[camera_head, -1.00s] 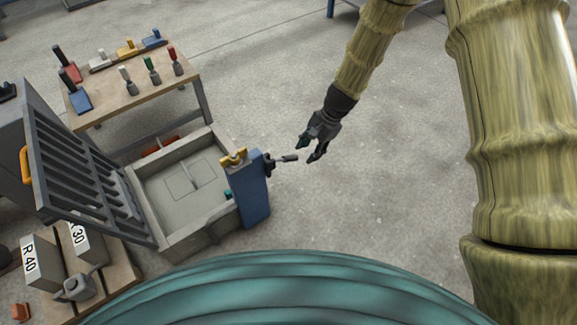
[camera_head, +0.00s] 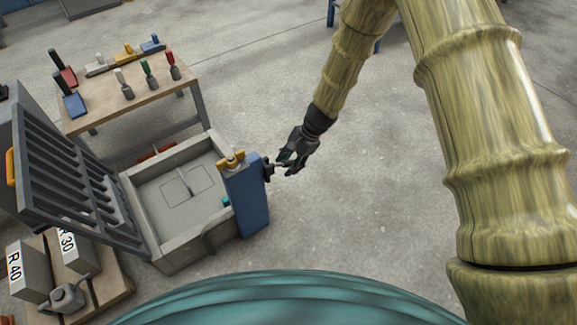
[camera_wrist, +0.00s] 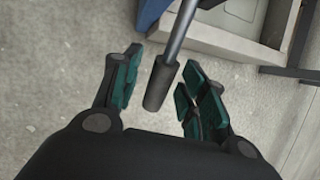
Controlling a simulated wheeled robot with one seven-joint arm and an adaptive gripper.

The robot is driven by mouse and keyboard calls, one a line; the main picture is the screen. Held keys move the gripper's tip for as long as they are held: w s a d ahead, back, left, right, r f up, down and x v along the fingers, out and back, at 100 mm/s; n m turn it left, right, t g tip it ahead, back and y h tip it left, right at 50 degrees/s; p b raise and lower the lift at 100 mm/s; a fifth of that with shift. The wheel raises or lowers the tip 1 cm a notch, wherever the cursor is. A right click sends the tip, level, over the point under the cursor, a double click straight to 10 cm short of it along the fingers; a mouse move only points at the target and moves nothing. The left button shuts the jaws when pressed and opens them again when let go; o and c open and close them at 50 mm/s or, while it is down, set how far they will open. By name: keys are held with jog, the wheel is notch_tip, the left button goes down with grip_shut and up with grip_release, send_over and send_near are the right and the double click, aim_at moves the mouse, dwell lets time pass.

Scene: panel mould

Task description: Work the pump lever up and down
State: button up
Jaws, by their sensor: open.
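The pump lever (camera_wrist: 161,83) is a thin metal rod with a dark cylindrical grip, seen in the wrist view between my fingers. It reaches out from the blue pump housing (camera_head: 247,199) on the right side of the mould. My gripper (camera_wrist: 155,88) is open, with green-padded fingers on either side of the lever's grip and gaps visible on both sides. In the head view my gripper (camera_head: 285,163) is beside the housing and hides most of the lever.
The grey mould box (camera_head: 165,262) has its slatted lid (camera_head: 75,185) raised at left. A wooden table (camera_head: 110,103) with tools stands behind. Open floor lies to the right.

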jog(key=shift+a+f, duration=0.15)
jog(key=shift+f, duration=0.15)
grip_shut()
